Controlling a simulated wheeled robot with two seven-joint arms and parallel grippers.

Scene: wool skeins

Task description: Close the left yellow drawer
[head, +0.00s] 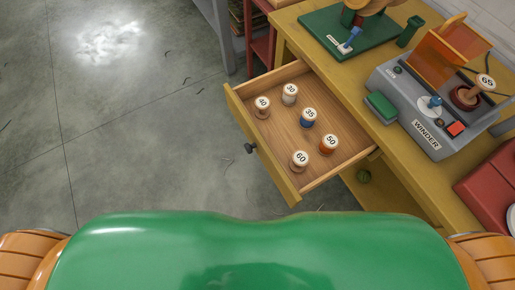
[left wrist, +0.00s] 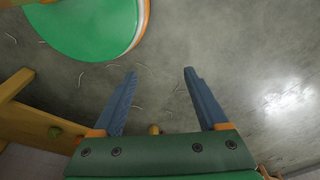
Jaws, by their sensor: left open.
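The left yellow drawer (head: 264,150) is pulled well out of the yellow bench in the head view, with its front toward the lower left. A dark round knob (head: 250,148) is on its front. Inside stand several small numbered spools, including the orange one marked 50 (head: 328,145) and the blue one marked 35 (head: 308,118). My left gripper (left wrist: 160,72) shows only in the left wrist view, its two blue fingers apart and empty over the grey floor. It touches no drawer there. My right gripper is in neither view.
The yellow bench (head: 345,75) carries a grey winder (head: 412,105) and a green board (head: 340,50). A green knob (head: 363,176) is below the bench top. Red boxes (head: 492,185) are at the right. The floor (head: 120,130) left of the drawer is clear.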

